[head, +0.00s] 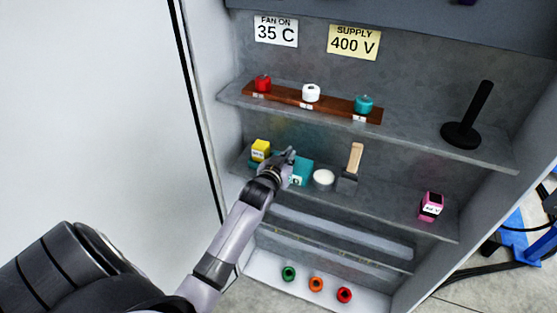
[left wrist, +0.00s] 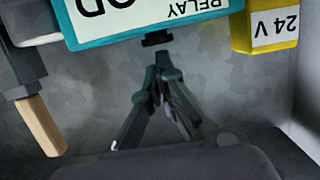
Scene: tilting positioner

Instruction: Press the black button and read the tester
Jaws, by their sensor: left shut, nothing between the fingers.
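The teal tester (head: 303,168) stands on the middle shelf, partly behind my left gripper (head: 288,156). In the left wrist view the tester (left wrist: 85,38) is upside down and cut off by the top edge. Its white label shows "RELAY" and large letters ending in "OD"; the rest is out of frame. The black button (left wrist: 157,39) sticks out from its edge. My left gripper (left wrist: 164,72) is shut and empty, its fingertips right at the button. I cannot tell whether they touch it. My right gripper is not in view.
A yellow "24 V" box (head: 260,149) stands left of the tester. The upper shelf (head: 415,131) is above; the cabinet's side walls bound the space.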

